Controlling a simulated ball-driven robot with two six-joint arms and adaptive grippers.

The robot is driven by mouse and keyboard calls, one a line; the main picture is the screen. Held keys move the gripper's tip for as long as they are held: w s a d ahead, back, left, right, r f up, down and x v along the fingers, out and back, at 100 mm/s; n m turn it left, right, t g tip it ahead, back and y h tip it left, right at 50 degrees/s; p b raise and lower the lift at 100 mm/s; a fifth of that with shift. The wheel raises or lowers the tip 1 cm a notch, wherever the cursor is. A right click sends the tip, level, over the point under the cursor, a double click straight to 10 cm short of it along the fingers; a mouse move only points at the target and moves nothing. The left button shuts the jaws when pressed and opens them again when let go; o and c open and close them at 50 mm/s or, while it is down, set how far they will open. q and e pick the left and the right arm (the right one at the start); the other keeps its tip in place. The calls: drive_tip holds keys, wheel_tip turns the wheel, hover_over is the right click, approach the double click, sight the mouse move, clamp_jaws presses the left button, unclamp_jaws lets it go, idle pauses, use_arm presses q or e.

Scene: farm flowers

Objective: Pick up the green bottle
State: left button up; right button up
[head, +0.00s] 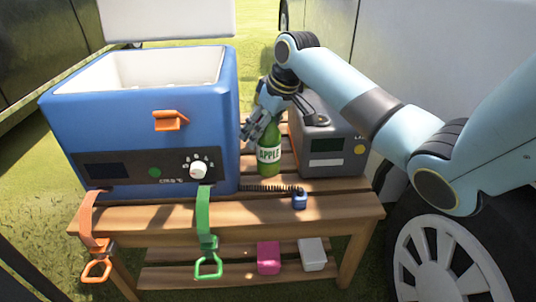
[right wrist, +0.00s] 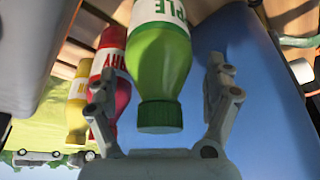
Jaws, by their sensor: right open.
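The green bottle (head: 269,158), with a white label reading APPLE, stands upright on the wooden bench between the blue cooler box and a grey device. My right gripper (head: 250,132) is above and around its upper part in the head view, hiding its cap. In the right wrist view the green bottle (right wrist: 160,70) has its green cap between the two spread fingers of my right gripper (right wrist: 165,100). The fingers are open, with a gap on each side of the bottle. My left gripper is in neither view.
The blue cooler box (head: 150,125) stands close left of the bottle, the grey device (head: 330,145) close right. In the right wrist view a red bottle (right wrist: 112,70) and a yellow bottle (right wrist: 77,105) stand beyond the green one. The bench's front edge (head: 240,215) holds hanging straps.

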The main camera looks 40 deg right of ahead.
drive_tip(key=shift+c, duration=0.4)
drive_tip(key=shift+r, duration=0.1)
clamp_jaws()
